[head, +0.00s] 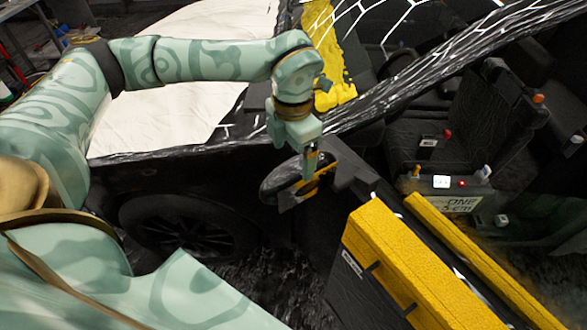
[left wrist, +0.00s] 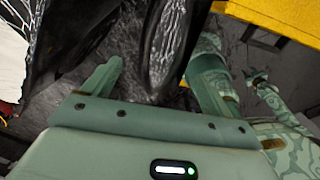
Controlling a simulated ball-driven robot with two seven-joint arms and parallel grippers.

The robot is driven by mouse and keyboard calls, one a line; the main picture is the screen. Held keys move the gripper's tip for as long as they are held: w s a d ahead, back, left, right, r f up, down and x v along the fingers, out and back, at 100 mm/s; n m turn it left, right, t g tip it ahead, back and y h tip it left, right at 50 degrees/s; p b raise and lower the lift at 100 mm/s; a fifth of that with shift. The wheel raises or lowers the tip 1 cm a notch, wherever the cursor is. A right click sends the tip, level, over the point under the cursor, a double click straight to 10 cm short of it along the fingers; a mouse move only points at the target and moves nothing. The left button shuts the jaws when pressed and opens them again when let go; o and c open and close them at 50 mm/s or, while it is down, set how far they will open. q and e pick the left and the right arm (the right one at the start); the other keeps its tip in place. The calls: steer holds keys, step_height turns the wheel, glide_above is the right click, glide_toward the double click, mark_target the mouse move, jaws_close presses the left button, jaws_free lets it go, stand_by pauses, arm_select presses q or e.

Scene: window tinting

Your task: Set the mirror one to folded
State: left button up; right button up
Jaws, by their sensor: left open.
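The mirror (head: 283,182) is a dark, rounded housing that stands out from the side of the black car, near the front end of the door. A yellow strip shows along its near side. My left gripper (head: 312,165) comes down from above, with its fingertips at the mirror. In the left wrist view the open fingers (left wrist: 155,80) stand well apart, and a dark, glossy shape, likely the mirror (left wrist: 166,45), shows between and beyond them. I cannot tell whether they touch it. In that view a patterned green arm part (left wrist: 275,100) shows at the right; whether it is my right gripper is unclear.
A yellow-topped door (head: 420,265) stands open at the lower right. A white sheet (head: 165,110) covers the hood. The front wheel (head: 185,228) is below the mirror, to the left.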

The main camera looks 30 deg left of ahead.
mark_target(293, 163)
arm_select(q)
step_height(293, 163, down, 6)
steer(key=shift+r, duration=0.2)
steer(key=shift+d, duration=0.1)
